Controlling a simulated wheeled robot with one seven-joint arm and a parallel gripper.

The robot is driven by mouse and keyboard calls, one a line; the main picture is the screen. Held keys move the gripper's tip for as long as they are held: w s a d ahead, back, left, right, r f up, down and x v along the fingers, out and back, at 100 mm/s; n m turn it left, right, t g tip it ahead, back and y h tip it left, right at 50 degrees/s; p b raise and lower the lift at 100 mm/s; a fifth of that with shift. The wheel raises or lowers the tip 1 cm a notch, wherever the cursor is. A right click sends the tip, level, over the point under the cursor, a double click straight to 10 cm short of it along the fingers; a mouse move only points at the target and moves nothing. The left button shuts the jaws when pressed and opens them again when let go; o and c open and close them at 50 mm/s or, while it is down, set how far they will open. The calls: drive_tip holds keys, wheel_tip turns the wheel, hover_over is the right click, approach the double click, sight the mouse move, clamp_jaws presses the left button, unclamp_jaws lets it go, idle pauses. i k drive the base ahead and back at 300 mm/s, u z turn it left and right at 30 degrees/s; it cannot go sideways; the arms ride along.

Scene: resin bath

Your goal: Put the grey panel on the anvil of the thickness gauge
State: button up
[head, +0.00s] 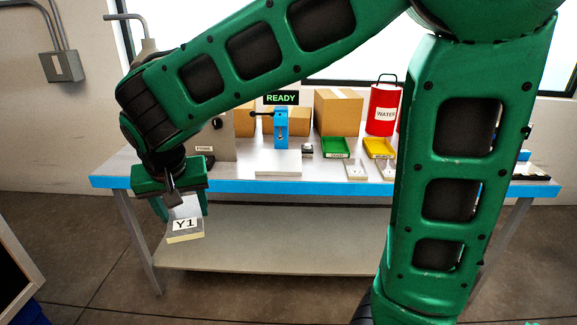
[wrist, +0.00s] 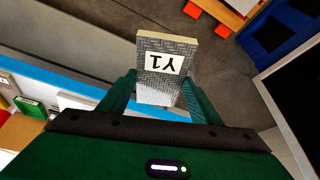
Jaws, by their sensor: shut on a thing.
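The thickness gauge (head: 281,126) is a blue stand with a black side lever on the bench, under a green "READY" sign. A pale flat block (head: 278,163) lies in front of it. I cannot clearly make out the anvil.
The bench (head: 235,186) has a blue front edge. A green tray (head: 335,147), a yellow tray (head: 379,147), cardboard boxes (head: 338,112) and a red "WATER" can (head: 383,108) stand right of the gauge. Small pale plates (head: 355,170) lie near the front edge.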

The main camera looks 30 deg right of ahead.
sight(280, 159)
drive_tip(key=z, duration=0.6)
drive_tip(key=i, duration=1)
